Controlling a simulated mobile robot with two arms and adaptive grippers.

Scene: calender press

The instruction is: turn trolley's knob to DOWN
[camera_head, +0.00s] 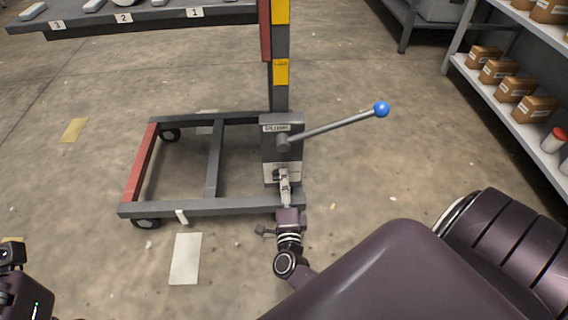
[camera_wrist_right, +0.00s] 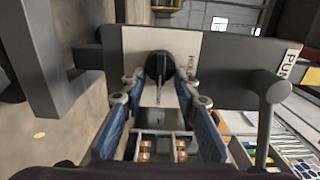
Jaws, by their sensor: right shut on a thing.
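The trolley (camera_head: 215,160) stands on the floor, with a dark frame, a red bar on its left side and a striped mast. On its grey box is a light label plate with a dark knob. In the right wrist view the round black knob (camera_wrist_right: 157,64) sits on the white plate (camera_wrist_right: 203,45), where "HOLD" is legible. My right gripper (camera_head: 284,178) reaches the plate from below; in the wrist view its fingers (camera_wrist_right: 158,90) are shut on the knob. The DOWN mark is not legible. My left arm shows only at the lower left edge; its gripper is out of view.
A lever with a blue ball (camera_head: 382,109) sticks out to the right above my right gripper. The trolley's numbered platform (camera_head: 140,20) is at the top left. Shelves with brown boxes (camera_head: 516,88) stand at the right. The floor left of the trolley is mostly clear.

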